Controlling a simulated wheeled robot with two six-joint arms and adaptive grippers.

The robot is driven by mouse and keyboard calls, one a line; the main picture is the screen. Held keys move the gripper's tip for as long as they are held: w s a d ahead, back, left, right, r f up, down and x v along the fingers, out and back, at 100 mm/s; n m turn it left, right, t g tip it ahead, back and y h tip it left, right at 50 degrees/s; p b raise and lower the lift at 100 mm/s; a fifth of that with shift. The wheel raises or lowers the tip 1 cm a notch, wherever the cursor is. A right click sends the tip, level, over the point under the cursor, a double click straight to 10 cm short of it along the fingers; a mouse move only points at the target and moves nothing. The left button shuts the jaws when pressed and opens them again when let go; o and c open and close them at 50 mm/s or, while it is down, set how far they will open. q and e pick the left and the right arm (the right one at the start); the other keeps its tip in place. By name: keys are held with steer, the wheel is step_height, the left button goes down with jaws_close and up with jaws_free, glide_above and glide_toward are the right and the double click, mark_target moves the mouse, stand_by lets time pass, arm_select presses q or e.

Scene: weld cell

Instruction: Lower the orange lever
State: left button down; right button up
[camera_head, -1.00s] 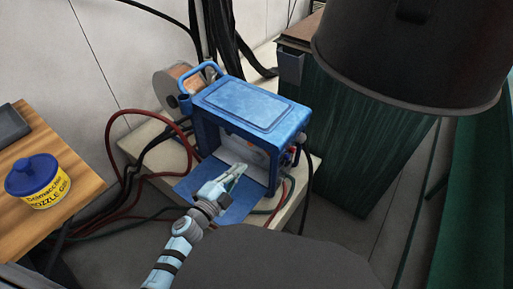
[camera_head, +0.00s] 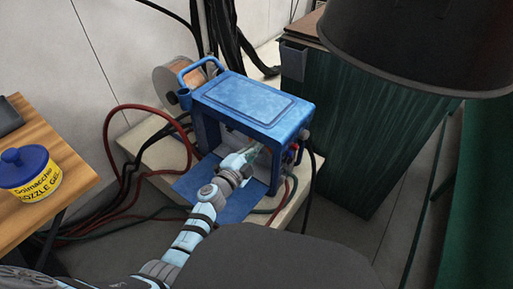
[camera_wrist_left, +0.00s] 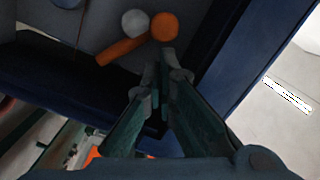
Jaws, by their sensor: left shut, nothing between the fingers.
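The orange lever (camera_wrist_left: 123,51) shows in the left wrist view, on the grey inner panel of the blue machine (camera_head: 250,102). It runs as a slanted bar beside a round orange part (camera_wrist_left: 165,27) and a white round part (camera_wrist_left: 134,23). My left gripper (camera_head: 254,150) reaches into the machine's open side in the head view. In the wrist view its fingertips (camera_wrist_left: 172,62) are together and empty, just below the round orange part and right of the bar. I cannot tell whether they touch. I cannot make out the lever in the head view. My right gripper is out of view.
The machine's blue frame (camera_wrist_left: 222,70) closely borders the opening. A wire spool (camera_head: 172,78) sits behind it. Red and black cables (camera_head: 126,130) hang at the left. A wooden table (camera_head: 72,170) holds a yellow-and-blue tub (camera_head: 30,178). A green curtain (camera_head: 350,130) stands at the right.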

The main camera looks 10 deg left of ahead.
arm_select(q)
steer(key=shift+a, duration=0.1)
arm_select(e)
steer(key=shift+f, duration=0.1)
arm_select(q)
steer(key=shift+w+a+n, duration=0.1)
steer(key=shift+n, duration=0.3)
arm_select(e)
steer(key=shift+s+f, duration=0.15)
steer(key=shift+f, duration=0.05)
